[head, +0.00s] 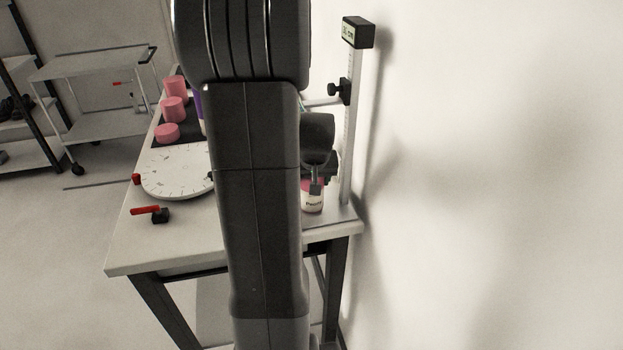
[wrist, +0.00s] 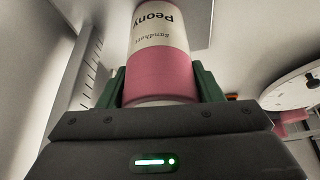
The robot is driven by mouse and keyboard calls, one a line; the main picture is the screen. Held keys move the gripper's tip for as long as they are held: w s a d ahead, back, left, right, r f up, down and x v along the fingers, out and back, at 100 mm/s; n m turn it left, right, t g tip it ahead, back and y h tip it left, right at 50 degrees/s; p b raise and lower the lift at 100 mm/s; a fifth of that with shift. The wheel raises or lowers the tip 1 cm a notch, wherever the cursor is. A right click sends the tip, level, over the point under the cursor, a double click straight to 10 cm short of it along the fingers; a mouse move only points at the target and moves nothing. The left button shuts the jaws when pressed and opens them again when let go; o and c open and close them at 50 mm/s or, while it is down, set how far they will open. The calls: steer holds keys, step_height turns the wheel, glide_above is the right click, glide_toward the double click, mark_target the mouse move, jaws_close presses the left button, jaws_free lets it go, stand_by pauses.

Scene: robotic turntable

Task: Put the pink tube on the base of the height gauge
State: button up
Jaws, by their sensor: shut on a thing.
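The pink tube (head: 312,202), pink with a white "Peony" label, is low at the table's right side in the head view. It fills the upper middle of the wrist view (wrist: 160,68). My gripper (wrist: 160,88) is shut on it, with green finger pads on both sides. In the head view my gripper (head: 316,183) is above the tube and hides part of it. The height gauge (head: 352,135) stands upright just right of the tube, with a display on top. Its scale column shows at left in the wrist view (wrist: 82,70). I cannot tell whether the tube touches the gauge's base.
A white round dial turntable (head: 175,172) lies left of my arm. Several pink cylinders (head: 172,109) stand on a dark mat behind it. A red-handled black piece (head: 160,215) is near the table's front left. The wall is close on the right. My arm hides the table's middle.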

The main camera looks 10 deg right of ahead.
steer(key=shift+f, duration=0.2)
steer(key=o, duration=1.1)
steer(key=shift+r, duration=0.1)
steer(key=shift+r, duration=0.45)
steer(key=v, duration=1.1)
steer(key=shift+s+r+b, duration=0.15)
steer(key=shift+s+b, duration=0.05)
steer(key=shift+b, duration=0.15)
